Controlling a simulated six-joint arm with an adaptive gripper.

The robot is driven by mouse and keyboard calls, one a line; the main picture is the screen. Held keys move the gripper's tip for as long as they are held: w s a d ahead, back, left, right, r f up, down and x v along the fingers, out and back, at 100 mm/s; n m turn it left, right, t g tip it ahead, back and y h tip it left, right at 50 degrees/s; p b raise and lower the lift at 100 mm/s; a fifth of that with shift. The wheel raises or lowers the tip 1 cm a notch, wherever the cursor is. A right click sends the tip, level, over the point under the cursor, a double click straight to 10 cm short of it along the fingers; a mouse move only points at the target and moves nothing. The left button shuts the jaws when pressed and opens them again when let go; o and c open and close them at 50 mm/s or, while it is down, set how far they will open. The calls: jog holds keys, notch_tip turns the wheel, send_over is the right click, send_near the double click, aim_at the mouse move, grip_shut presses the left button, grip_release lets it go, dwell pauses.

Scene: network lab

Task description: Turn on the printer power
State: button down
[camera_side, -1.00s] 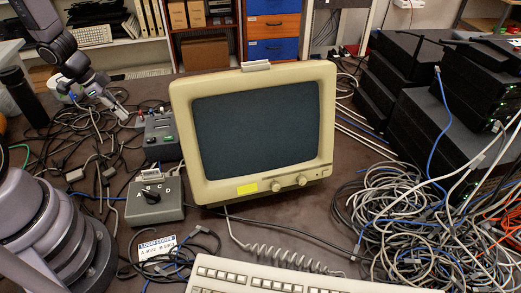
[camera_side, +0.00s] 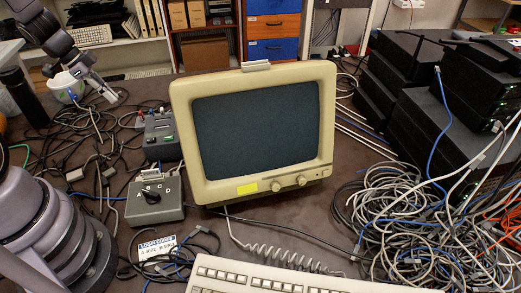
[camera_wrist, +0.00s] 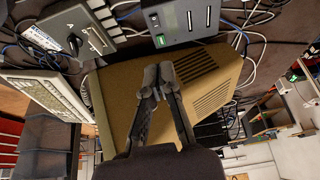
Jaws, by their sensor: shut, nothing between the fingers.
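No printer can be made out in either view. A grey control box (camera_side: 161,138) with a small green light stands left of the monitor; its front also shows in the wrist view (camera_wrist: 184,20), with a green label or light and two dark slots. Markings on it are too small to read. In front of it is a grey selector box (camera_side: 156,200) with a black dial and letters, at upper left in the wrist view (camera_wrist: 88,22). My gripper (camera_side: 118,100) is behind and left of the control box, apart from it. Its fingers (camera_wrist: 158,76) are shut and empty.
The beige monitor (camera_side: 262,130) stands mid-table, with a keyboard (camera_side: 270,277) in front. Tangled cables (camera_side: 425,225) cover the right side, beside stacked black network boxes (camera_side: 440,125). A white mug (camera_side: 66,86) stands near my gripper. More cables lie at left.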

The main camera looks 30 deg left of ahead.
aim_at(150, 139)
jog(key=x, duration=1.4)
jog(key=shift+w+d+f, duration=0.1)
jog(key=shift+f, duration=0.1)
jog(key=shift+g, duration=0.3)
jog(key=shift+s+a, duration=0.6)
dwell(0.3)
